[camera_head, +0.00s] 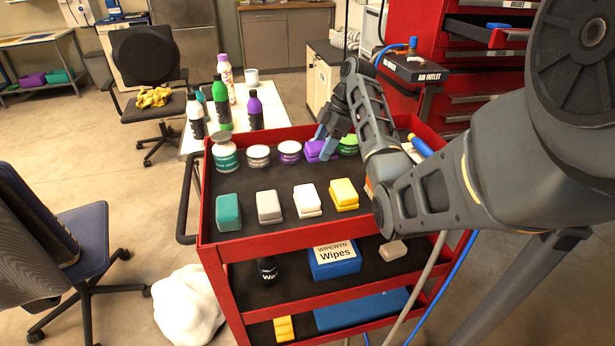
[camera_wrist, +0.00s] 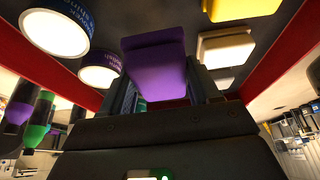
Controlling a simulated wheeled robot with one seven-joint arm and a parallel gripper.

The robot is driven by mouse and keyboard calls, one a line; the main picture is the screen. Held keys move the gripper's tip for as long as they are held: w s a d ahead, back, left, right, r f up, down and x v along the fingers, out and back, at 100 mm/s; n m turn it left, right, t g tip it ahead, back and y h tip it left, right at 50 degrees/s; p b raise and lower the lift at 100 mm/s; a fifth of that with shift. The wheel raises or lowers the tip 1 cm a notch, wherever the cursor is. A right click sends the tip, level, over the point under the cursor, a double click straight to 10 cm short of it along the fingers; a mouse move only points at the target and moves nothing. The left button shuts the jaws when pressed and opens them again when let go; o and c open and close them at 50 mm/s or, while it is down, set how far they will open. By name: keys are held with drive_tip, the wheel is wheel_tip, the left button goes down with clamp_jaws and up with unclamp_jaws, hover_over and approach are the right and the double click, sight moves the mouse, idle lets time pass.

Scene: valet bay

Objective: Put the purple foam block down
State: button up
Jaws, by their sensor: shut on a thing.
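The purple foam block (camera_wrist: 157,72) is between the two fingers of my gripper (camera_wrist: 165,88) in the wrist view. In the head view the purple block (camera_head: 316,151) shows at the fingertips of my gripper (camera_head: 325,138), over the back part of the red cart's dark top tray (camera_head: 243,187). My gripper is shut on the block. The block is beside the tins in the back row. I cannot tell whether its underside touches the tray.
Tins (camera_head: 258,156) stand along the tray's back. A teal block (camera_head: 228,212), grey block (camera_head: 269,206), white block (camera_head: 307,200) and yellow block (camera_head: 343,194) line the front. Bare tray lies between the rows. Bottles (camera_head: 255,110) stand on a white table behind.

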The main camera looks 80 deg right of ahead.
sight(313, 144)
drive_tip(key=w+f, duration=0.1)
drive_tip(key=w, duration=0.1)
drive_tip(key=w+a+f, duration=0.2)
drive_tip(key=w, duration=0.1)
drive_tip(key=shift+w+f+p, duration=0.3)
drive_tip(key=shift+w+p, duration=0.05)
drive_tip(key=shift+p, duration=0.05)
drive_tip(key=shift+f, duration=2)
drive_tip(key=shift+f, duration=0.2)
drive_tip(key=o, duration=1.1)
drive_tip(key=shift+o, duration=0.2)
drive_tip(key=p+v, duration=0.1)
drive_tip(key=v, duration=1.1)
drive_tip(key=shift+r+p, duration=0.2)
drive_tip(key=shift+p, duration=0.15)
